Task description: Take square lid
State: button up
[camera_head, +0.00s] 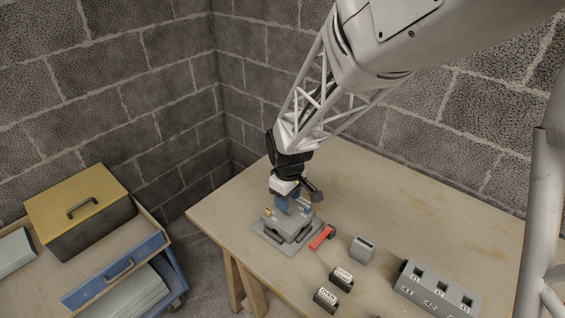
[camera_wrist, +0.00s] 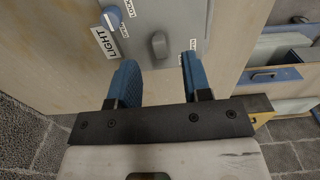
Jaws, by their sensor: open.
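A grey square-looking box top, which I take for the square lid, sits on a wide grey base (camera_head: 268,238) on the table in the head view. In the wrist view the grey lid surface (camera_wrist: 185,20) carries a small raised grey knob (camera_wrist: 158,45). My gripper (camera_head: 284,206) is right above the box, pointing down. In the wrist view my gripper (camera_wrist: 159,64) has its two blue fingers apart, with the knob ahead between their tips. Nothing is held. Whether the fingers touch the lid cannot be told. The gripper hides part of the lid in the head view.
A red-handled item (camera_head: 322,237) lies right beside the base. A small grey block (camera_head: 362,249), two black labelled blocks (camera_head: 341,279) (camera_head: 326,299) and a grey box with square holes (camera_head: 437,290) stand further right. A drawer cart with a yellow-lidded box (camera_head: 80,212) is left.

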jog(key=shift+f, duration=2.05)
grip_shut()
jog(key=shift+r, duration=1.2)
